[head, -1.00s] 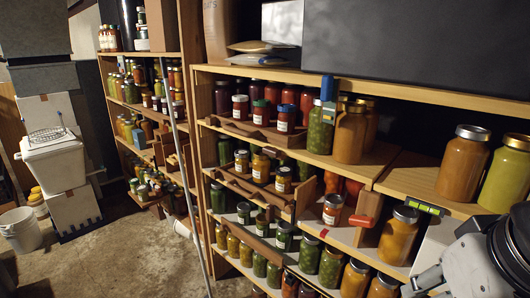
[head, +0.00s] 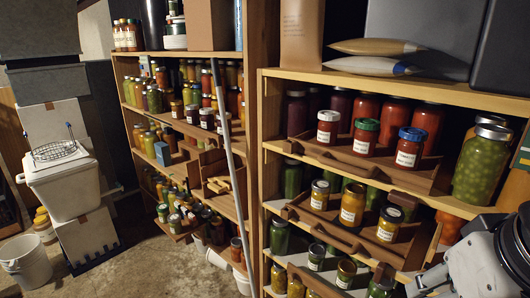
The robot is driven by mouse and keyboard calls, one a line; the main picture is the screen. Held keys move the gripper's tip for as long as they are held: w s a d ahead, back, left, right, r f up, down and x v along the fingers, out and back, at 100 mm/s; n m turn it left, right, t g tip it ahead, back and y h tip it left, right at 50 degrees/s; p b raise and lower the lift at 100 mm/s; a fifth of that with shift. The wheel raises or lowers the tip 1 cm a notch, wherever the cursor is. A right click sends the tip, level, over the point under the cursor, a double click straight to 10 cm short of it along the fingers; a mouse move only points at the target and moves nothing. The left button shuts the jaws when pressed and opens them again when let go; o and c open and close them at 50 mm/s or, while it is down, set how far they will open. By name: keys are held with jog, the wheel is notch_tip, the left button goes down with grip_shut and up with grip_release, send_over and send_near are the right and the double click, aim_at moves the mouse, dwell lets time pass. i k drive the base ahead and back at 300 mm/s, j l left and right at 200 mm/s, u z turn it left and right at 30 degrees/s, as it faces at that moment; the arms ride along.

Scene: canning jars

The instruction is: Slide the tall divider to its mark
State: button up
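I cannot make out the whole tall divider. A narrow upright panel with a pale edge (head: 524,150) shows at the right border, right of a green jar (head: 481,165), and may be part of it. The frame cuts it off, and no mark for it is visible. Part of my arm fills the lower right corner, in front of the shelves. My gripper's fingertips do not show, so I cannot see where they are relative to the divider.
Jar-filled wooden shelves stand ahead, with stepped wooden racks (head: 350,159) on them. A pole (head: 226,130) leans between two shelf units. A white bin (head: 60,182) and bucket (head: 27,262) stand left. Bare floor (head: 140,270) shows at the lower left.

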aim_at(193, 180)
jog(key=i+j, duration=0.15)
jog(key=j, duration=0.2)
jog(key=i+j, duration=0.15)
jog(key=j, duration=0.2)
jog(key=i+j, duration=0.15)
jog(key=j, duration=0.2)
jog(key=i+j, duration=0.1)
jog(key=j, duration=0.25)
jog(key=i+j, duration=0.15)
jog(key=j, duration=0.2)
jog(key=i+j, duration=0.15)
jog(key=j, duration=0.2)
jog(key=i+j, duration=0.15)
jog(key=j, duration=0.2)
jog(key=i+j, duration=0.1)
jog(key=j, duration=0.35)
jog(key=i+j, duration=0.15)
jog(key=j, duration=0.35)
jog(key=i+j, duration=0.1)
jog(key=j, duration=0.35)
jog(key=z, duration=0.05)
